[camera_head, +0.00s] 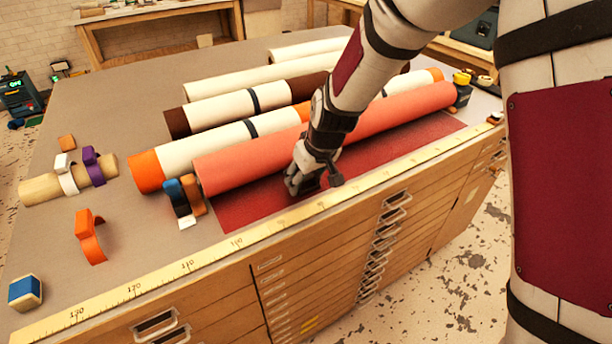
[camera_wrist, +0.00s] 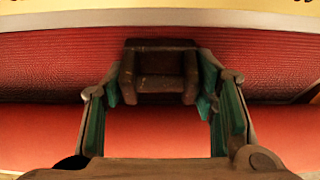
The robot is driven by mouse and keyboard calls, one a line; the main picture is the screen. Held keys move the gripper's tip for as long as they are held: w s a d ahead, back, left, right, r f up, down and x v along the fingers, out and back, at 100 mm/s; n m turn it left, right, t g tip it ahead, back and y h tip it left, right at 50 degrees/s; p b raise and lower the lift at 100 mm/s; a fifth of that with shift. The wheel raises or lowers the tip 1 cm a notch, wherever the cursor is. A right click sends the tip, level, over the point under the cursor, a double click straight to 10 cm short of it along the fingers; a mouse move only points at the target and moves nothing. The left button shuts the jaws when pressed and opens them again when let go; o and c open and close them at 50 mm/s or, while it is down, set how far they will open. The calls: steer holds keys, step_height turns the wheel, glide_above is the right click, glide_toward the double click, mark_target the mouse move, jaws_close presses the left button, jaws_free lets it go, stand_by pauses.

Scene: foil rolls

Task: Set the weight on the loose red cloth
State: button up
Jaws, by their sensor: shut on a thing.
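The red cloth runs from a large red roll (camera_head: 400,109). Its loose flat part (camera_head: 245,212) lies on the table in front of the roll, up to near the ruler edge. My gripper (camera_head: 306,183) is low over this loose part and shut on the weight, a dark brown block. In the wrist view the weight (camera_wrist: 158,72) sits between the green-padded fingers of my gripper (camera_wrist: 160,90), with red cloth behind it. In the head view my fingers mostly hide the weight. I cannot tell whether it touches the cloth.
A yellow ruler (camera_head: 187,266) runs along the front edge above wooden drawers. Blue and brown clips (camera_head: 183,197) stand by the roll's left end. Other rolls (camera_head: 240,103) lie behind. An orange clip (camera_head: 91,237) and a blue-banded block (camera_head: 26,293) lie left, with free table between.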

steer(key=o, duration=1.7)
steer(key=shift+f, duration=0.1)
steer(key=shift+r, duration=0.5)
steer(key=v, duration=1.1)
steer(key=shift+s+d+r, duration=0.15)
steer(key=shift+s+d, duration=0.05)
steer(key=shift+d, duration=0.05)
steer(key=s+d+r+m+h, duration=0.1)
steer(key=s+d+r+m, duration=0.2)
steer(key=s+d+r, duration=0.75)
steer(key=s+d+m, duration=0.1)
steer(key=s+d, duration=0.2)
steer(key=s, duration=0.2)
steer(key=s+d+f+m+h, duration=0.1)
steer(key=s+d, duration=0.2)
steer(key=s, duration=0.2)
steer(key=s+d+m+t, duration=0.1)
steer(key=s+d, duration=0.2)
steer(key=s, duration=0.1)
steer(key=shift+s+f+m+h, duration=0.3)
steer(key=shift+s+f+m, duration=0.05)
steer(key=shift+s+m, duration=0.05)
